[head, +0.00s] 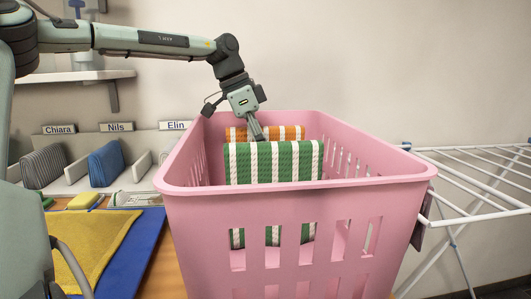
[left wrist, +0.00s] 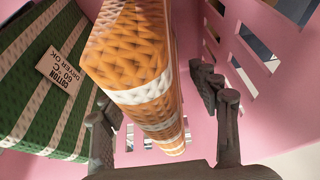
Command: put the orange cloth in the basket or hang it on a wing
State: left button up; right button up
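The orange-and-white striped cloth (head: 285,133) stands inside the pink basket (head: 300,200), behind a green-and-white striped cloth (head: 275,163), which hides most of it. My left gripper (head: 257,134) reaches down into the basket at the orange cloth. In the left wrist view, the orange cloth (left wrist: 135,65) lies between the spread fingers of my left gripper (left wrist: 162,122), with a gap visible on the right finger's side. My right gripper is not in view.
A white drying rack (head: 480,180) with spread bars stands right of the basket. At left, bins labelled Chiara, Nils and Elin hold a grey striped cloth (head: 43,166) and a blue cloth (head: 106,163). A yellow cloth (head: 98,245) lies on a blue one (head: 148,245).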

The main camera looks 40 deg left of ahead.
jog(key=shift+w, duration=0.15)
pick_arm(q)
jog(key=v, duration=1.2)
jog(key=shift+w+d+r, duration=0.1)
jog(key=shift+w+d, duration=0.05)
jog(key=shift+w, duration=0.15)
jog(key=shift+s+r, duration=0.25)
jog(key=shift+r, duration=0.3)
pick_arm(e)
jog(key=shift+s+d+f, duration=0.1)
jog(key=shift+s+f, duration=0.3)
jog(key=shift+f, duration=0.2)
